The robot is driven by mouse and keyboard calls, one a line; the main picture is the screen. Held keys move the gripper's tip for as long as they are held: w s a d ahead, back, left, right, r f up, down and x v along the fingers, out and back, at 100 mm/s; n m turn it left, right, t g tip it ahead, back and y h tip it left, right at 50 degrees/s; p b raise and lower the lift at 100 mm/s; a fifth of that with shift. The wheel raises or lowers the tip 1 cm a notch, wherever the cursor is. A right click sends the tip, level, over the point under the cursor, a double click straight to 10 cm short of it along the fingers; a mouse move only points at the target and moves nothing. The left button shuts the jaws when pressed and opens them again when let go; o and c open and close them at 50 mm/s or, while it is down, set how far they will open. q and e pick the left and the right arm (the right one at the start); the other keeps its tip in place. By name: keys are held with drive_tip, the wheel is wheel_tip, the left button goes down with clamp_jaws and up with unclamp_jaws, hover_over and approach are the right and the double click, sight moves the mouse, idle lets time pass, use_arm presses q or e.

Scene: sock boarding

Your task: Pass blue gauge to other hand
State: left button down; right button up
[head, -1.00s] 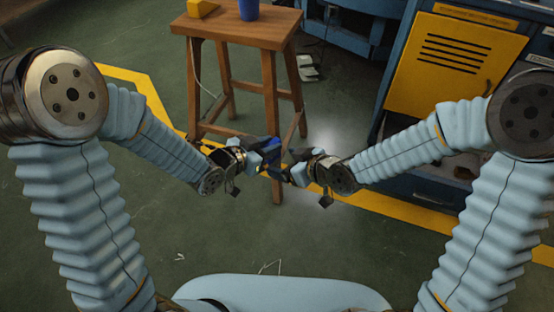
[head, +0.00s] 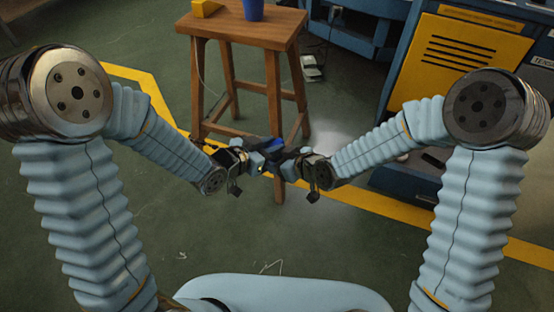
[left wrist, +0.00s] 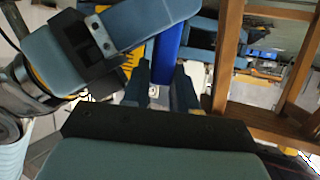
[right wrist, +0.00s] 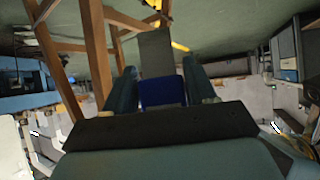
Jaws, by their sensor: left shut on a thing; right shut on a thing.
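The blue gauge (head: 275,144) is held in the air between my two grippers in the middle of the head view. My left gripper (head: 268,153) is shut on it from the left. In the left wrist view the gauge (left wrist: 167,48) stands as a blue bar beyond the fingers. My right gripper (head: 290,154) is shut on it from the right. In the right wrist view a blue part of the gauge (right wrist: 162,92) sits between the fingers. A flat grey piece shows just beyond it; I cannot tell whether it belongs to the gauge.
A wooden stool (head: 243,27) stands behind the grippers, with a blue cup (head: 253,9) and a yellow block (head: 205,8) on top. A blue cabinet with a yellow door (head: 468,58) stands at the right. The floor (head: 225,235) in front of the grippers is clear.

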use_arm(q)
drive_tip(key=c, duration=0.8)
unclamp_jaws()
drive_tip(key=shift+w, duration=0.1)
drive_tip(key=shift+c, duration=0.2)
drive_tip(key=shift+o, duration=0.2)
drive_tip(key=shift+d, duration=0.15)
wheel_tip(320, 180, up, 9)
drive_tip(key=shift+r, duration=0.2)
drive_tip(key=shift+a+r, duration=0.15)
drive_tip(key=shift+a, duration=0.1)
drive_tip(key=a+f+n+g+y, duration=0.1)
drive_tip(key=a+f+n+y, duration=0.35)
drive_tip(key=a+f, duration=0.5)
drive_tip(key=s+d+f+n+g, duration=0.1)
drive_tip(key=s+f+g, duration=0.3)
drive_tip(key=s+f, duration=0.5)
drive_tip(key=s+d+f+n+g, duration=0.2)
drive_tip(key=s+f+n+g, duration=0.2)
drive_tip(key=s+f, duration=0.5)
wheel_tip(320, 180, down, 9)
drive_tip(key=shift+d+r, duration=0.2)
